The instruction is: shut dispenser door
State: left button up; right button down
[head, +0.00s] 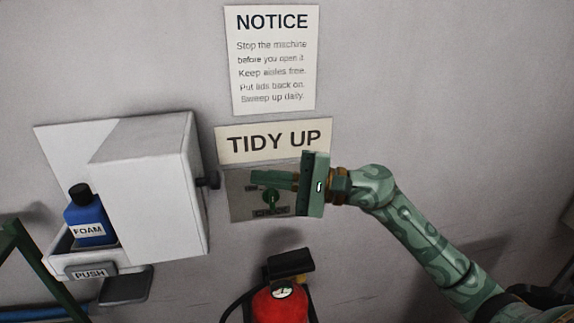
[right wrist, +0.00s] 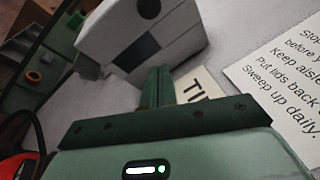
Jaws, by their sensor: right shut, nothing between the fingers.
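The dispenser (head: 155,185) is a white box on the wall at the left of the head view. Its box-shaped door or cover stands out from the back plate (head: 60,140), leaving a blue FOAM bottle (head: 87,215) exposed on the left, so it looks open. A black knob (head: 208,181) sticks out of its right side. The dispenser also shows in the right wrist view (right wrist: 120,30). My right gripper (head: 252,180) is shut and empty, pointing left, to the right of the dispenser and apart from it in the picture. My left gripper is out of view.
A grey panel (head: 237,205) with a green switch lies behind my right fingers, under a TIDY UP sign (head: 275,140). A NOTICE sheet (head: 275,85) hangs above. A red extinguisher (head: 280,305) stands below. A PUSH lever (head: 90,272) is under the bottle. Green framing (head: 40,265) is far left.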

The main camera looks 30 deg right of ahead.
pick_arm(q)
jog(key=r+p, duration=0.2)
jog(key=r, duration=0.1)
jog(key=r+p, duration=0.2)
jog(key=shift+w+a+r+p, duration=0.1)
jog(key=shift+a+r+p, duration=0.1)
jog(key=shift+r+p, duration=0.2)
pick_arm(e)
jog(key=a+r, duration=0.2)
jog(key=a, duration=0.3)
jog(key=shift+s+a, duration=0.4)
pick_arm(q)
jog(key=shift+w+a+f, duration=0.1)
pick_arm(e)
jog(key=shift+d, duration=0.1)
